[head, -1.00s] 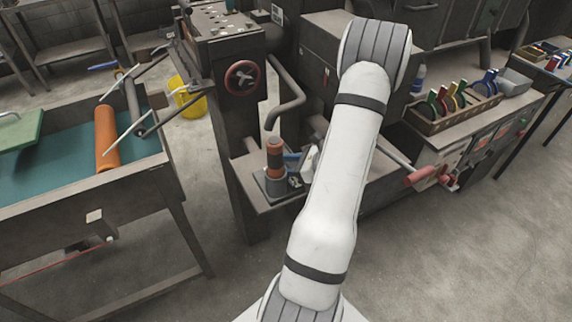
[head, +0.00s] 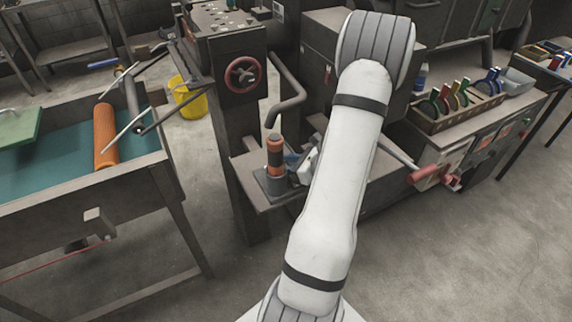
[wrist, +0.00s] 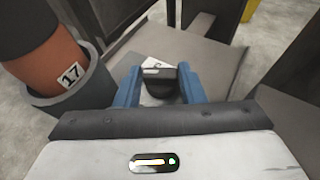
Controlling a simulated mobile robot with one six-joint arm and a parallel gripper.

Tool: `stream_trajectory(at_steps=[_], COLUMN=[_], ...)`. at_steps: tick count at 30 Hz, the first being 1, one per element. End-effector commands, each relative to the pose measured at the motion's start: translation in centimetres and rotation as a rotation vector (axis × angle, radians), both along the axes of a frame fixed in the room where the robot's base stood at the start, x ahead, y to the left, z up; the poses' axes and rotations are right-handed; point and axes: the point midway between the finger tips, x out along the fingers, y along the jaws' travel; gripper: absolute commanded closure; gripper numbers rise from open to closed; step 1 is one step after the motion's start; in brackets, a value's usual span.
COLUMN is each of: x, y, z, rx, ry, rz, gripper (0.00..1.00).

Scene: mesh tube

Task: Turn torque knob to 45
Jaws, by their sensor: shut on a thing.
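The torque knob is the small black knob (wrist: 160,82) seen in the wrist view, with a white marked label (wrist: 156,65) just behind it. My gripper (wrist: 158,84) has one blue finger on each side of the knob and is shut on it. The marks on the label are too small to read, so the knob's setting cannot be told. In the head view my gripper (head: 303,165) is at the low machine shelf, partly behind my white arm, and the knob cannot be made out there.
An orange and black cylinder (head: 275,158) stands in a grey holder (head: 272,183) close left of my gripper; the wrist view shows a "17" tag on it. A bent grey pipe (head: 287,100) hangs above. A red handwheel (head: 242,75) is on the machine column.

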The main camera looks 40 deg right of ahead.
Motion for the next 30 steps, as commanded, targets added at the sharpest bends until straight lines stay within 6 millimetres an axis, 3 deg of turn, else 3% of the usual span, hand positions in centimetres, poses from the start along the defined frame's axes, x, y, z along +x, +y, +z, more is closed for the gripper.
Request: stream_trajectory(at_steps=[1,2,5,14,21,30], x=[0.0,0.0,0.0,0.0,0.1,-4.8], y=[0.0,0.0,0.0,0.0,-0.4,-3.0], z=[0.0,0.0,0.0,0.1,0.4,2.3], rx=[0.001,0.001,0.001,0.001,0.002,-0.001], ry=[0.000,0.000,0.000,0.000,0.001,0.000], rz=[0.000,0.000,0.000,0.005,0.120,0.134], gripper=[0.87,0.63,0.55,0.55,0.55,0.55])
